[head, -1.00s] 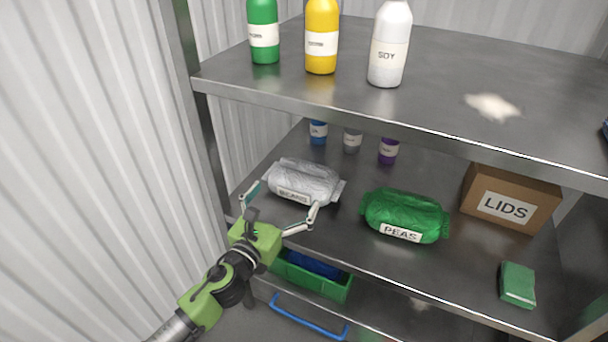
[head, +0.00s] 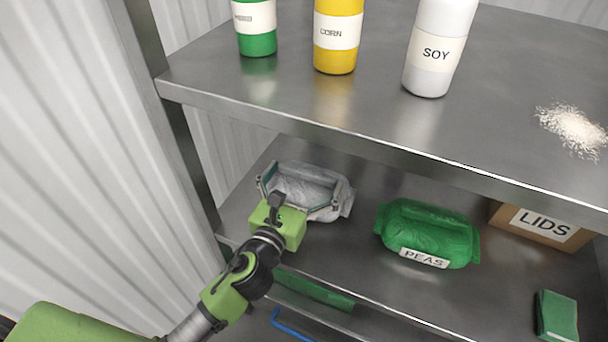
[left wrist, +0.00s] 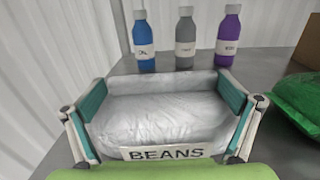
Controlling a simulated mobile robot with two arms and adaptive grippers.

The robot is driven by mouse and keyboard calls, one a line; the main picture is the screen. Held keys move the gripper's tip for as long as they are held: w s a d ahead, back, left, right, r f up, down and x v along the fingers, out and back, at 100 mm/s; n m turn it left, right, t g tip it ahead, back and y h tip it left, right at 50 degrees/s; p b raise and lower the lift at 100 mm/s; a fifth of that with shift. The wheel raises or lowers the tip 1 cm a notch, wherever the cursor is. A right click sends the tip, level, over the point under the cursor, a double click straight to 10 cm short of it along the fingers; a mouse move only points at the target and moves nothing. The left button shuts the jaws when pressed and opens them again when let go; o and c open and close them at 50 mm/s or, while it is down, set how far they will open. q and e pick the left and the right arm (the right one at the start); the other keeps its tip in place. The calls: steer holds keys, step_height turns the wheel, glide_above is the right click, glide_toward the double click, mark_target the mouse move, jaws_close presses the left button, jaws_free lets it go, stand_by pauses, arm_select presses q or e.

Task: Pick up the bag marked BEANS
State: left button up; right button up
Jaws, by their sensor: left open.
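The silver-white bag marked BEANS (head: 312,188) lies on the middle shelf at the left; its label shows in the left wrist view, where the bag (left wrist: 150,115) fills the middle. My left gripper (head: 299,190) is open, with one finger on each side of the bag. In the left wrist view the teal finger pads (left wrist: 163,105) stand to the left and right of the bag; whether they touch it I cannot tell. The gripper body hides part of the bag and its label in the head view. My right gripper is not in view.
A green bag marked PEAS (head: 428,232) lies to the right, with a LIDS box (head: 540,226) and a green block (head: 557,316) beyond. Small bottles (left wrist: 185,40) stand behind the beans bag. The upper shelf (head: 330,110) overhangs, and a post (head: 165,110) stands at left.

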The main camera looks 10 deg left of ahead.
arm_select(q)
steer(key=shift+w+d, duration=0.2)
steer(key=shift+s+r, duration=0.1)
steer(key=shift+r, duration=0.05)
steer(key=c, duration=1.2)
steer(key=shift+r, duration=0.1)
steer(key=c, duration=0.3)
